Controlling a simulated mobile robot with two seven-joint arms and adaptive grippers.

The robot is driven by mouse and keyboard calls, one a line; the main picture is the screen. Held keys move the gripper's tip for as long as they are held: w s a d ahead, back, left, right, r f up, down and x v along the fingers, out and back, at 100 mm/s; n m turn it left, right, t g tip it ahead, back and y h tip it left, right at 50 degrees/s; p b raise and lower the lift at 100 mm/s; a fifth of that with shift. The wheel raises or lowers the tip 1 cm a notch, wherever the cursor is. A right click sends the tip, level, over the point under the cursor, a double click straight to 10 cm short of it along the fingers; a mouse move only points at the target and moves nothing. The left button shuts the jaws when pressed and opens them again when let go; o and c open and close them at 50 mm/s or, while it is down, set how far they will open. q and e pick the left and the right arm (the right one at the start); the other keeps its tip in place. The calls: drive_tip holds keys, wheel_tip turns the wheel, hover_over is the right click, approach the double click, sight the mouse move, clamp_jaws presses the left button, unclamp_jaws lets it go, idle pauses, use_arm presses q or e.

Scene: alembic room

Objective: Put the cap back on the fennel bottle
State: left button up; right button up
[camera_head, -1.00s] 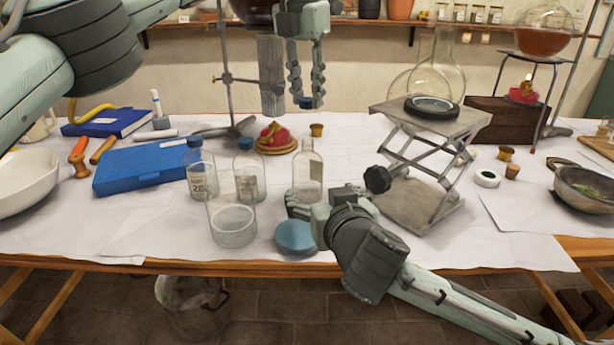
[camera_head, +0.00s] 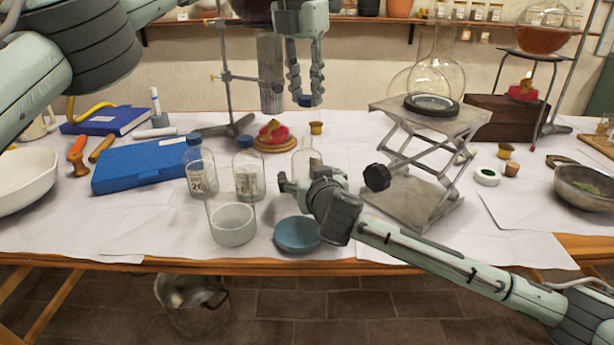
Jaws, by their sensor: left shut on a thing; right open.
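My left gripper (camera_head: 306,96) hangs above the table, shut on a small blue cap (camera_head: 305,102) at its fingertips. Below it stands an uncapped clear glass bottle (camera_head: 307,157), upright. Its lower part is hidden behind my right gripper (camera_head: 288,186), and I see no readable label on it. My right gripper is open and low in front of the bottle; I cannot tell whether its fingers are around the glass. The cap is well above the bottle's mouth, apart from it.
Two blue-capped bottles (camera_head: 200,170) (camera_head: 248,172) stand left of the uncapped one. A glass beaker (camera_head: 232,226) and a blue round dish (camera_head: 297,235) are in front. A metal lab jack (camera_head: 420,205) with a flask (camera_head: 437,80) stands right. A red item (camera_head: 273,132) is behind.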

drive_tip(key=c, duration=1.8)
use_arm(q)
hover_over(307, 138)
drive_tip(key=shift+s+a+f, duration=0.1)
drive_tip(key=shift+f, duration=1.15)
drive_tip(key=shift+s+f, duration=0.1)
drive_tip(key=shift+f, duration=1.15)
drive_tip(key=shift+f, duration=0.9)
drive_tip(key=shift+f, duration=0.55)
use_arm(e)
clamp_jaws()
